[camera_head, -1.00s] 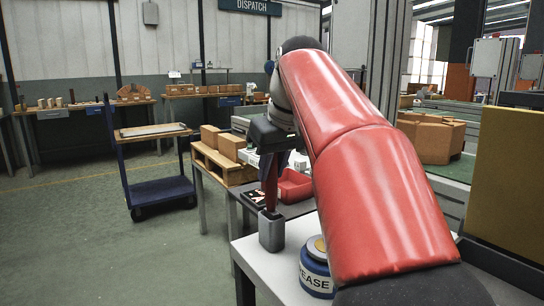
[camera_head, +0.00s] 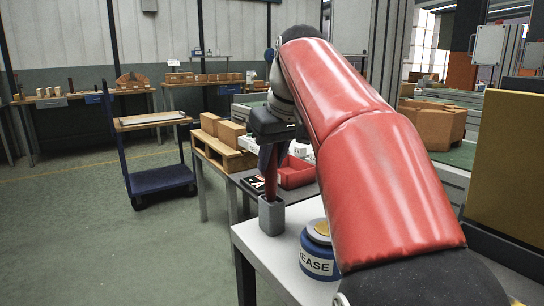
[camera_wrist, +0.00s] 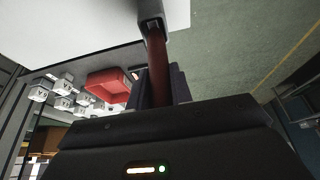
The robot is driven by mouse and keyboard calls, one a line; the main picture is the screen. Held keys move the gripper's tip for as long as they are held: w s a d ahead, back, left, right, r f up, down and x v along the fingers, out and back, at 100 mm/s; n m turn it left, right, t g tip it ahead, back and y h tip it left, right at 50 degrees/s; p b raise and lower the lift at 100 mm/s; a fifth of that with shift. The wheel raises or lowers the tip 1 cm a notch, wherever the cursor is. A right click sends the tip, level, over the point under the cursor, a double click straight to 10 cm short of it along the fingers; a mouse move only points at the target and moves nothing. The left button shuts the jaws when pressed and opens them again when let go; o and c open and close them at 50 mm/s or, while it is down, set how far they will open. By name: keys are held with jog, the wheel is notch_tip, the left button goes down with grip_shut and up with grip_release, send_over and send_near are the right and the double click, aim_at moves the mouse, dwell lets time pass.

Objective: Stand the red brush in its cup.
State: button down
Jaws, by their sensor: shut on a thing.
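My gripper (camera_head: 271,158) is shut on the red brush (camera_head: 271,178), which hangs upright below the jaws. In the wrist view the red brush (camera_wrist: 157,55) runs from between the dark fingers of my gripper (camera_wrist: 160,85) to the opening of the cup (camera_wrist: 150,25). The cup's inside is mostly hidden.
A blue grease tin (camera_head: 318,250) stands right of the cup on the white table (camera_head: 262,250). Behind are a red bin (camera_head: 296,174), small white blocks (camera_wrist: 62,85) and a pallet with boxes (camera_head: 222,150). A blue cart (camera_head: 160,180) stands left on open floor.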

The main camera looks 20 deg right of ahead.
jog(key=shift+f, duration=0.15)
jog(key=c, duration=1.2)
grip_release()
jog(key=shift+o, duration=0.2)
